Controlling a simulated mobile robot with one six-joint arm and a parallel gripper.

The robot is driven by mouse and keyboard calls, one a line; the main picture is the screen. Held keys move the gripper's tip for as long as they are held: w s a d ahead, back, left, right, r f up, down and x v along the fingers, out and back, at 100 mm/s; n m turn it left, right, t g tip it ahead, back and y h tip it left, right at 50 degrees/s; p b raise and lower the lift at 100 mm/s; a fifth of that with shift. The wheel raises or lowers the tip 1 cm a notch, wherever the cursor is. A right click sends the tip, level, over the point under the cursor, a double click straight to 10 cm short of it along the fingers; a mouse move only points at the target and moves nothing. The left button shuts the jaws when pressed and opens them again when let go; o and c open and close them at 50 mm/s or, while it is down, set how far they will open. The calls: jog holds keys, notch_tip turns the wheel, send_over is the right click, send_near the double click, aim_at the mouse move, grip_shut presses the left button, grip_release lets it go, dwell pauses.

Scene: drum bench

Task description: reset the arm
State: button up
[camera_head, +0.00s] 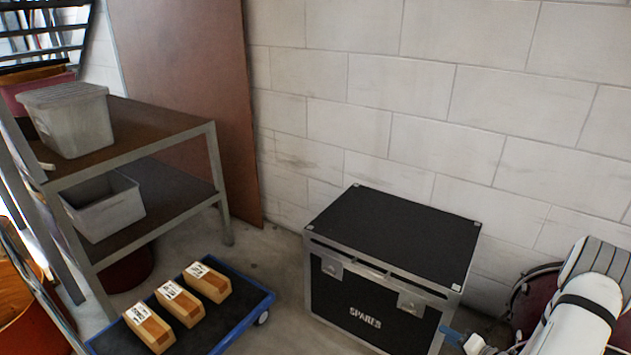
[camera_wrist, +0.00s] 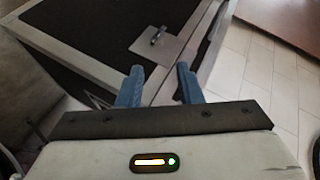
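My gripper (camera_wrist: 158,86) shows in the wrist view with its two blue fingers apart and nothing between them. Beyond the fingers is the black case with metal edges (camera_wrist: 90,28). In the head view my white arm comes in at the lower right, and my gripper (camera_head: 452,336) is beside the right front corner of the black case (camera_head: 390,235), which is marked "SPARES". I cannot tell from these views whether the fingers touch the case.
A blue-edged dolly (camera_head: 232,325) carries three wooden blocks with labels (camera_head: 180,303). A metal shelf (camera_head: 165,135) at left holds a lidded grey bin (camera_head: 70,120) and an open grey bin (camera_head: 103,208). A red drum (camera_head: 532,300) stands behind my arm, near the block wall (camera_head: 440,90).

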jog(key=w+r+n+g+h+p, duration=0.2)
jog(key=w+r+h+p, duration=0.15)
jog(key=r, duration=0.75)
jog(key=w+r+n+g+h+p, duration=0.1)
jog(key=w+r+n+h+p, duration=0.2)
jog(key=r, duration=0.9)
jog(key=s+a+r+g+h+p, duration=0.1)
jog(key=s+a+r+p, duration=0.15)
jog(key=r, duration=0.45)
jog(key=s+a+r+g+h+p, duration=0.2)
jog(key=s+a+r, duration=0.2)
jog(key=r, duration=0.3)
jog(key=s+a+r+n+g+y+p, duration=0.1)
jog(key=s+a+r+p, duration=0.2)
jog(key=s+a+r, duration=0.4)
jog(key=s+a+r+n+g+y+p, duration=0.1)
jog(key=s+a+r, duration=0.5)
jog(key=s, duration=0.7)
jog(key=a+g+y+p, duration=0.1)
jog(key=a+p, duration=0.1)
jog(key=shift+a+r+n+g, duration=0.3)
jog(key=shift+a+r, duration=0.05)
jog(key=shift+s, duration=0.15)
